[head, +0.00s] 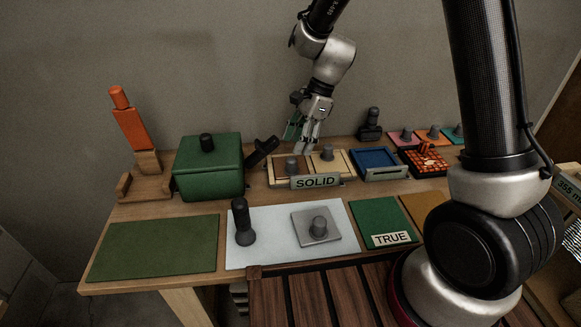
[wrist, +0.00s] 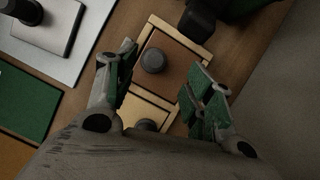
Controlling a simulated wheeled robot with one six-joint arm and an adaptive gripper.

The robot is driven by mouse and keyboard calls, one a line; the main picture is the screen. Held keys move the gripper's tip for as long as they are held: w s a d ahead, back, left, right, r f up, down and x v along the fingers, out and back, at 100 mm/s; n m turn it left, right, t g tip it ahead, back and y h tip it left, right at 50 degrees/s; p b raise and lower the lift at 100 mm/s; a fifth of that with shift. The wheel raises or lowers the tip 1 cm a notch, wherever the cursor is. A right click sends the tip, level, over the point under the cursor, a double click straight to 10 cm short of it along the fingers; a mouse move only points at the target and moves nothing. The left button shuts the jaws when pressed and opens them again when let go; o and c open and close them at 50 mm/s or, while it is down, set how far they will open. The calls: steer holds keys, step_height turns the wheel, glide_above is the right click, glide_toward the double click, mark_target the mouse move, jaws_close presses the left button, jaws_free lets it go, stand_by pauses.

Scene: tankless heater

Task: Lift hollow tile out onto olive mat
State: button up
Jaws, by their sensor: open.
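A light wooden tray (head: 273,183) holds two knobbed tiles, with a SOLID plate (head: 316,182) in front. The brown tile (head: 280,171) is in the left compartment and the cream tile (head: 338,166) in the right one. Nothing visible on the tiles tells which is hollow. My gripper (head: 307,150) is open above the tray. In the wrist view the brown tile's dark knob (wrist: 153,61) lies between my gripper's spread fingers (wrist: 166,70), untouched. The cream tile (wrist: 140,107) is partly hidden by my gripper. The olive mat (head: 155,249) lies bare at the front left.
A green lidded box (head: 208,168) with a dark handle beside it stands left of the tray. A white mat (head: 275,218) bears a dark peg and a grey knobbed plate. A blue tray (head: 377,163) sits to the right. A green mat (head: 372,215) carries a TRUE label.

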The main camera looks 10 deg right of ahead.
mark_target(293, 158)
steer(key=x, duration=0.6)
steer(key=shift+s+d, duration=0.2)
steer(key=shift+s, duration=0.1)
jaws_close()
